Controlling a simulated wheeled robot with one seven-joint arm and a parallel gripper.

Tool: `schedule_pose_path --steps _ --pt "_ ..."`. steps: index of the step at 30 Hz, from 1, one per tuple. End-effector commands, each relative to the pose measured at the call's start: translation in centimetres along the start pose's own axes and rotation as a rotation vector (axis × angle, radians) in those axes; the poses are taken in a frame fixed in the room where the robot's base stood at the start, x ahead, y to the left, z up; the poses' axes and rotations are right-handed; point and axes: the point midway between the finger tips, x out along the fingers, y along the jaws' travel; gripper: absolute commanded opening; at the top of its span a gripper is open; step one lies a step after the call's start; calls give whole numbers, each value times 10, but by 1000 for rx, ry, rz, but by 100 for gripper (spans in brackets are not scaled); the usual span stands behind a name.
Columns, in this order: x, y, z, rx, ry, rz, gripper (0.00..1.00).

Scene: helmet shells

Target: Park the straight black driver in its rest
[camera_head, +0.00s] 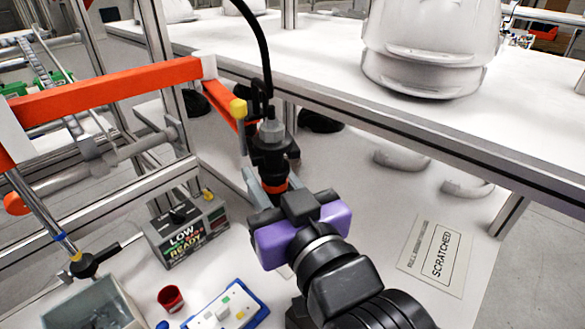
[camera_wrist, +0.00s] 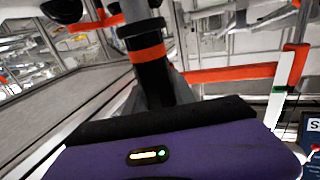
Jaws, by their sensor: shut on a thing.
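The straight black driver (camera_head: 270,158) stands roughly upright between the fingers of my gripper (camera_head: 272,188). It has an orange band low on its body, a grey collar on top and a black cable running up from it. My gripper, with its purple housing, is shut on the driver. In the wrist view the driver (camera_wrist: 152,75) rises beyond the purple housing, and its orange band shows clearly; its lower end is hidden. I cannot make out the driver's rest for certain in either view.
An orange beam (camera_head: 120,88) with a yellow-tipped end is close left of the driver. A control box reading LOW and READY (camera_head: 187,230), a red cup (camera_head: 171,298), a blue-edged tray (camera_head: 228,312) and a grey bin (camera_head: 92,308) stand lower left. A SCRATCHED sign (camera_head: 438,254) lies right. A shelf carries white shells (camera_head: 430,45).

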Motion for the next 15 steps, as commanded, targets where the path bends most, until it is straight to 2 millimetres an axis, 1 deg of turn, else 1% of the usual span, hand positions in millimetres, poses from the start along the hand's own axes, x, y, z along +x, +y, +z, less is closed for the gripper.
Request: schedule_pose_path --steps 1,6,15 --pt "-3 6 0 0 0 4 0" --pt "-9 16 0 0 1 2 0" --pt "-9 17 0 -1 0 1 0"
